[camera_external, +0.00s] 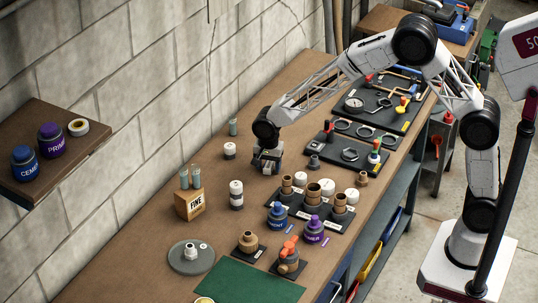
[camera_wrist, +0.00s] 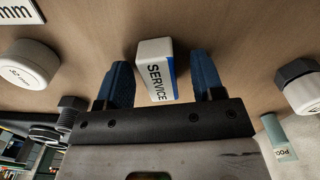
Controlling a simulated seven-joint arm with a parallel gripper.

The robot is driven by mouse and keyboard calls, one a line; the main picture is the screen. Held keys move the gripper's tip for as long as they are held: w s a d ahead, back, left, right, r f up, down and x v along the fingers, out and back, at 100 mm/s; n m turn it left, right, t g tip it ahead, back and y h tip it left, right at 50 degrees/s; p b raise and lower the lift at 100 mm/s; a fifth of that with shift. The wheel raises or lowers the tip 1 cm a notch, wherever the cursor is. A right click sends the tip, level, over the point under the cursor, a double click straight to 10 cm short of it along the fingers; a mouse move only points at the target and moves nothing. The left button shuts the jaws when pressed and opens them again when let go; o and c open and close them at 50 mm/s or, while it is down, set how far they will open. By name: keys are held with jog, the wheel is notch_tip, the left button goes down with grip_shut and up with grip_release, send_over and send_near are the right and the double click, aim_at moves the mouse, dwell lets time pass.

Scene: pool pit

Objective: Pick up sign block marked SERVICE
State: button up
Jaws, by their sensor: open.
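The sign block marked SERVICE (camera_wrist: 155,72) is a small white block with a blue side face and dark lettering, standing on the wooden bench in the wrist view. My gripper (camera_wrist: 162,80) is open, with one blue fingertip on each side of the block. A gap shows between the block and each finger, so neither visibly touches it. In the external view my gripper (camera_external: 267,162) is low over the bench near the wall. The block is hardly visible there, hidden by the gripper.
A white cap (camera_wrist: 30,64) and a dark bolt-like part (camera_wrist: 70,112) lie left of the gripper in the wrist view. A white and black fitting (camera_wrist: 300,85) and a grey-green tube (camera_wrist: 280,138) are on the right. A tray of brown fittings (camera_external: 338,217) stands nearby.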

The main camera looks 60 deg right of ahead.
aim_at(269, 164)
jog(key=shift+c, duration=0.2)
dwell(0.3)
jog(key=c, duration=1)
jog(key=shift+o, duration=0.2)
jog(key=shift+r, duration=0.8)
notch_tip(269, 164, up, 2)
jog(key=shift+r, duration=0.1)
jog(key=s, duration=0.5)
jog(key=s+d, duration=0.1)
jog(key=s, duration=0.4)
jog(key=s+d+r, duration=0.1)
jog(key=s, duration=0.4)
jog(key=shift+s+d+r, duration=0.1)
jog(key=shift+s+d, duration=0.1)
jog(key=shift+s, duration=0.2)
